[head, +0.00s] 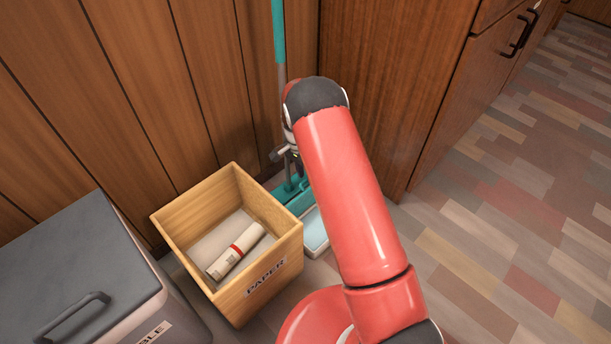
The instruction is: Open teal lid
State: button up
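No teal thing is clearly recognisable as a lid. A low teal piece (296,203) is on the floor in the corner behind the wooden box, largely hidden by my arm and the box. I cannot tell whether it is a lid. A pale blue, white-edged piece (313,232) is beside it, partly covered by my arm. My gripper (283,156) is small and dark, left of my red arm and above the teal piece. Whether it touches anything is unclear. Its finger opening is too small to make out.
A wooden box (232,296) marked PAPER holds a rolled paper. A bin with a grey lid (80,265) stands at the left. A teal pole (279,35) rises against the panelled wall. A brown cabinet (390,70) stands behind my arm. The floor (500,240) at right is clear.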

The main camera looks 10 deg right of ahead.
notch_tip(320, 180, up, 18)
jog(key=p, duration=0.2)
jog(key=shift+r+p, duration=0.2)
jog(key=shift+p, duration=0.15)
jog(key=s+d+r+n+t+y+p, duration=0.1)
jog(key=s+d+r+n+t+p, duration=0.1)
jog(key=s+r, duration=0.7)
jog(key=s+d+r+n+t+p, duration=0.1)
jog(key=s+d+r+n+p, duration=0.3)
jog(key=r, duration=1)
jog(key=s+r+n+t+p, duration=0.1)
jog(key=s+r+n+t, duration=0.1)
jog(key=s, duration=0.8)
jog(key=s+r+n+t+p, duration=0.1)
jog(key=s+r+n+t, duration=0.1)
jog(key=s, duration=0.9)
jog(key=shift+a+r+n, duration=0.4)
jog(key=shift+a+r, duration=0.05)
jog(key=shift+r, duration=0.45)
